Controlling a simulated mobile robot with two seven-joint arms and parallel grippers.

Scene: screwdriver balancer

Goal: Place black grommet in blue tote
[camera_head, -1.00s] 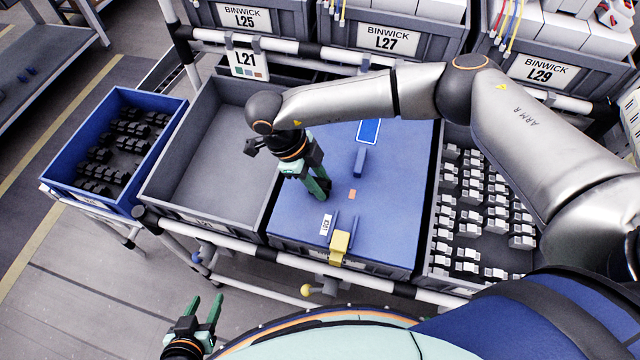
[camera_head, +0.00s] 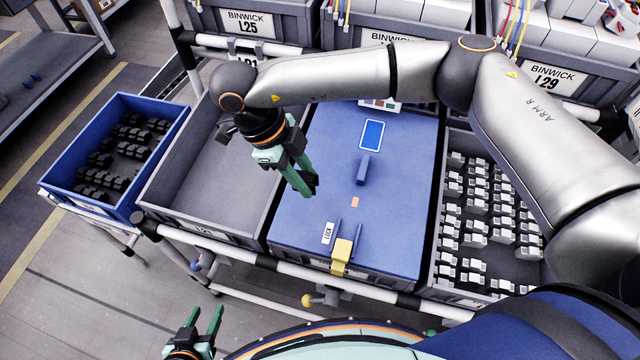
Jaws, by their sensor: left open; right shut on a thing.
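The blue tote (camera_head: 115,211) stands at the left with several black grommets (camera_head: 102,178) in it. My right gripper (camera_head: 308,188) hangs above the blue board in the middle, its green fingers pointing down and to the right. It is shut on a small dark piece, apparently a black grommet, mostly hidden by the fingers. The grey bin lies between this gripper and the tote. My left gripper (camera_head: 205,318) is open and empty at the bottom left, below the rack's front rail.
An empty grey bin (camera_head: 195,185) stands right of the tote. The blue board (camera_head: 395,205) carries a yellow clip (camera_head: 341,252) and a small blue block (camera_head: 362,169). A bin of white-and-black parts (camera_head: 487,225) is at the right. Binwick bins (camera_head: 262,25) line the back.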

